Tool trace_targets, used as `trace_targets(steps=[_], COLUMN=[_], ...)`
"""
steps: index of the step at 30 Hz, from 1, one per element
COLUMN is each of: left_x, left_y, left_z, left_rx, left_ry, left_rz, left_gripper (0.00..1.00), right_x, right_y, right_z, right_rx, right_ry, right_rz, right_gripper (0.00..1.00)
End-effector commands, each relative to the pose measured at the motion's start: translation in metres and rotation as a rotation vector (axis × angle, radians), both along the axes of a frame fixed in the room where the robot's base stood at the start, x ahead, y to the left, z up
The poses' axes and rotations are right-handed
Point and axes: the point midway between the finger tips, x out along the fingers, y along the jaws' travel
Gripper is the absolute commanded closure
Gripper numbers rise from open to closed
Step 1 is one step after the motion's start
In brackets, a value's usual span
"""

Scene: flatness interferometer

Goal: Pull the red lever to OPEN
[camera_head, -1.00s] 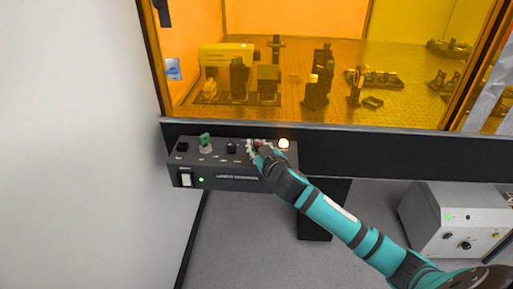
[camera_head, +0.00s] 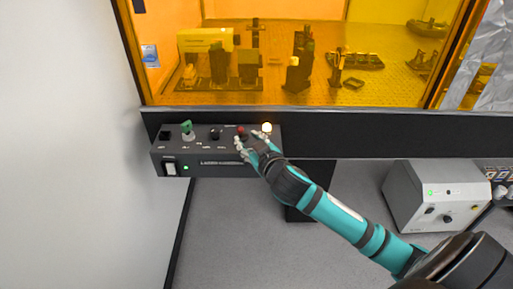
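The red lever (camera_head: 242,132) stands on top of the dark laser control box (camera_head: 205,160), right of a black knob. Its red tip shows just behind my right gripper's fingers; its OPEN marking is too small to read. My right gripper (camera_head: 251,140) comes in from the lower right. Its two pale fingertips are spread apart, one in front of the lever and one to its right, near the lit lamp. The gripper looks open, with nothing visibly held. I cannot tell whether a finger touches the lever. My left gripper is not in view.
On the box are a green key (camera_head: 187,130), a black knob (camera_head: 215,133), a glowing lamp (camera_head: 267,127) and a white rocker switch (camera_head: 171,169). An orange-windowed enclosure (camera_head: 290,60) stands behind. A white instrument (camera_head: 436,195) is at the right. A wall closes the left.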

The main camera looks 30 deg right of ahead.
Motion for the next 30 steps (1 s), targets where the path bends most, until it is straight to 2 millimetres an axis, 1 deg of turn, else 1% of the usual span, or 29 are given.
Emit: trace_targets(steps=[1,3,6,9,14,27,29,30], left_x=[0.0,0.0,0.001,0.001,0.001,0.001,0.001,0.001], left_y=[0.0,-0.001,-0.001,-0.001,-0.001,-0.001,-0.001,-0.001], left_z=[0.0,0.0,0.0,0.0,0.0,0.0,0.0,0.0], left_rx=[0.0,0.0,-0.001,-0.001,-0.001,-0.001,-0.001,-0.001], left_ry=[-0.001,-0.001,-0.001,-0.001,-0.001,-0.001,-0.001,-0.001], left_rz=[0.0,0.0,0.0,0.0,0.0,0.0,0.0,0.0], left_gripper=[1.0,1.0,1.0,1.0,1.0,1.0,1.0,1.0], right_x=[-0.012,-0.025,-0.039,-0.048,-0.053,-0.053,-0.054,-0.057], right_y=[0.001,0.002,0.004,0.004,0.005,0.005,0.005,0.006], right_z=[0.001,0.004,0.007,0.009,0.01,0.01,0.008,0.003], right_rx=[0.0,0.0,0.0,0.0,-0.001,0.0,0.002,0.007], right_ry=[0.002,0.002,0.003,0.003,0.001,0.0,0.008,0.023], right_rz=[0.0,-0.001,-0.001,-0.002,-0.002,-0.002,-0.004,-0.008], right_gripper=[0.66,0.66,0.66,0.66,0.66,0.66,0.66,0.66])
